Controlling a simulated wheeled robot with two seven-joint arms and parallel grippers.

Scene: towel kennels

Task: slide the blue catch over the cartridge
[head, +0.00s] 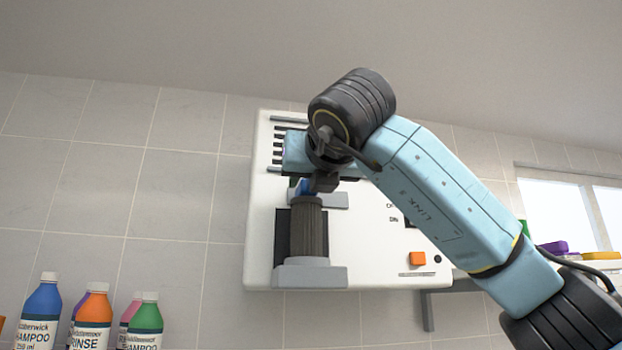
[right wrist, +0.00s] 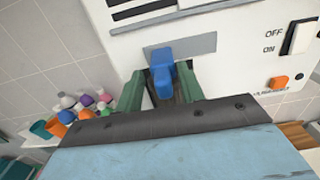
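The blue catch (right wrist: 161,65) sits on a grey plate (right wrist: 197,47) on the front of a white wall unit. In the head view the catch (head: 304,187) shows just above the dark ribbed cartridge (head: 309,228), which stands upright in a grey holder (head: 308,275). My right gripper (right wrist: 160,82) has its green fingers on either side of the catch, apart, with narrow gaps seeming to show beside it. In the head view my right wrist hides part of the catch and plate. My left gripper is out of view.
The white unit (head: 371,265) has an orange button (head: 417,258), a switch and dark slots at its top left. Shampoo and rinse bottles (head: 92,318) stand at the lower left. A window and shelf items are at the right. The tiled wall left of the unit is clear.

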